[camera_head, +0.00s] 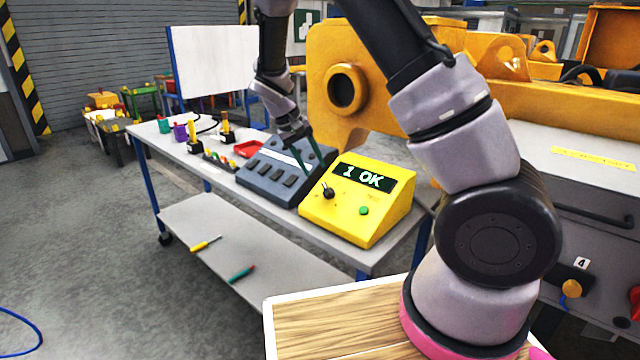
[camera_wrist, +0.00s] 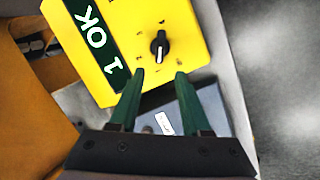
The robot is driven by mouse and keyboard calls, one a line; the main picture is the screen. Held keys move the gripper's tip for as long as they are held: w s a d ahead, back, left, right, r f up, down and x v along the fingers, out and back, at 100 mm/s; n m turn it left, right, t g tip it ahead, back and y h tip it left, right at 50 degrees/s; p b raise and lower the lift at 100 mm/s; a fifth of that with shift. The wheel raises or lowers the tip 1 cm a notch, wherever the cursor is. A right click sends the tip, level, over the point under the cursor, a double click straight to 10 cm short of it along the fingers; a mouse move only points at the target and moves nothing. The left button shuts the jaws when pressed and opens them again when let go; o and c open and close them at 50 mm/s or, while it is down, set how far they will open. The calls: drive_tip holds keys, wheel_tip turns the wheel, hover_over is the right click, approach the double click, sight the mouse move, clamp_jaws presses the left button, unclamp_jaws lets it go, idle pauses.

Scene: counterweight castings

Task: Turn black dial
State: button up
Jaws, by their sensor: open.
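The black dial (camera_head: 328,192) sits on the sloped face of a yellow box (camera_head: 345,212), left of a green button (camera_head: 364,210) and below a display reading "1 OK" (camera_head: 367,177). The dial also shows in the wrist view (camera_wrist: 159,46), with a white pointer line and small marks around it. My gripper (camera_head: 303,160) is above the grey-blue box beside the yellow one. In the wrist view its two green fingers (camera_wrist: 158,80) are apart with nothing between them. The dial lies beyond the fingertips, not touched.
The grey-blue box (camera_head: 275,175) with dark keys stands left of the yellow box on the table (camera_head: 152,137). A red tray (camera_head: 248,149) and small tools lie farther back. Screwdrivers lie on the lower shelf (camera_head: 190,215). A large yellow casting (camera_head: 325,60) stands behind.

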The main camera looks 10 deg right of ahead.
sight(323, 183)
drive_tip(key=x, duration=0.7)
drive_tip(key=shift+d+f, duration=0.1)
drive_tip(key=shift+f, duration=0.05)
clamp_jaws()
